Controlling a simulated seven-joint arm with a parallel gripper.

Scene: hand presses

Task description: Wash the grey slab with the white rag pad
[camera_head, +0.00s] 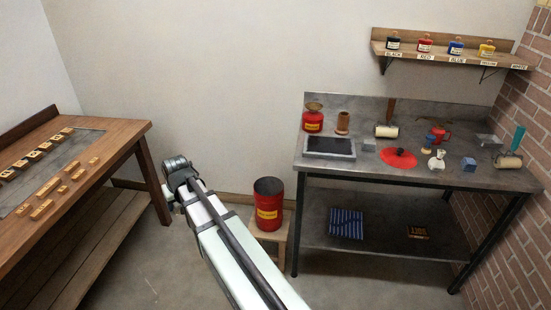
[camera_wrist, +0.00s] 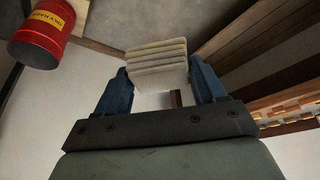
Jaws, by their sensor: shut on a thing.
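My gripper (camera_wrist: 160,76) is shut on the white rag pad (camera_wrist: 157,58), a layered off-white block between its two blue fingers in the wrist view. In the head view my arm reaches to the left of the metal bench, and the fingers and pad cannot be made out. The slab (camera_head: 313,154) lies flat at the left of the bench top, with a pale grey border and a dark, nearly black area over its middle. The pad is well apart from the slab.
A red can (camera_head: 268,213) stands on a small wooden stool; the can also shows in the wrist view (camera_wrist: 43,42). Near the slab are a red tin (camera_head: 313,122), a roller (camera_head: 386,131) and a red ink patch (camera_head: 397,158). A wooden table (camera_head: 118,139) stands left.

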